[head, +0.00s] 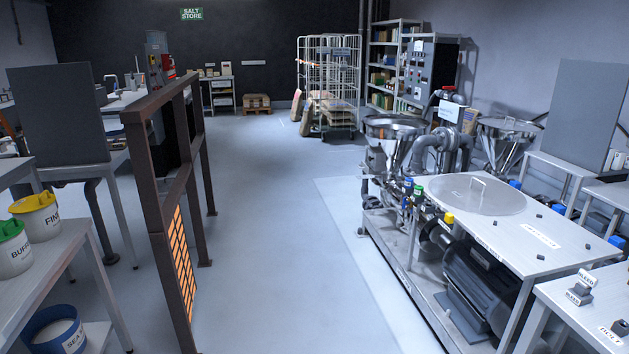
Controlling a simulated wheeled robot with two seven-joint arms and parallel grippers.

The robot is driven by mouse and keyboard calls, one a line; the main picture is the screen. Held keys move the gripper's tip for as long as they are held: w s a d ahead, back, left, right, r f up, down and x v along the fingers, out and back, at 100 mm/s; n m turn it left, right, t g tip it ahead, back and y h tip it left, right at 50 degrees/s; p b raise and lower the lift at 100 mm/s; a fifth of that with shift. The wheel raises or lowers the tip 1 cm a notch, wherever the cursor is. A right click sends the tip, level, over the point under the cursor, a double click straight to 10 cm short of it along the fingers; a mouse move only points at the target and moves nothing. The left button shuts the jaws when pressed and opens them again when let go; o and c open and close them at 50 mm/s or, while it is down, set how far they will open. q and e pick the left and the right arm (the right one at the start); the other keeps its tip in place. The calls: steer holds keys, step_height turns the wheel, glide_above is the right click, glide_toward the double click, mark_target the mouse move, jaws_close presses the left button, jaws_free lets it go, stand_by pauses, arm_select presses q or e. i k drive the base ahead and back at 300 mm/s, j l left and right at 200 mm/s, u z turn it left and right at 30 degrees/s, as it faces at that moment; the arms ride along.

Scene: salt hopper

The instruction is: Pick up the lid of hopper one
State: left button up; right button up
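A round, flat, see-through lid (462,199) with a thin bar handle lies on the pale metal worktop (535,262) at the right. Behind the worktop stand two steel funnel-shaped hoppers, a left one (400,150) and a right one (504,150). The right hopper seems to have a cover with a small handle on top. I cannot tell whether the left hopper is covered, and I cannot read which hopper is number one. Neither of my grippers is in view.
A motor (484,287) sits under the worktop, with pipes and coloured valves beside it. A brown metal frame (157,117) stands at the left, near a bench with labelled tubs (38,222). A wheeled cage (331,75) stands at the back. The middle floor (270,200) is clear.

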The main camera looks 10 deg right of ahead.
mark_target(478, 195)
steer(key=i+z, duration=0.25)
steer(key=i, duration=0.45)
steer(key=i+j+z, duration=0.3)
steer(key=i, duration=0.4)
steer(key=i+l+z, duration=0.1)
steer(key=i+z, duration=0.75)
steer(key=i+j+z, duration=0.2)
steer(key=i+z, duration=0.2)
steer(key=i+j+z, duration=0.4)
steer(key=i+l, duration=0.05)
steer(key=l, duration=0.05)
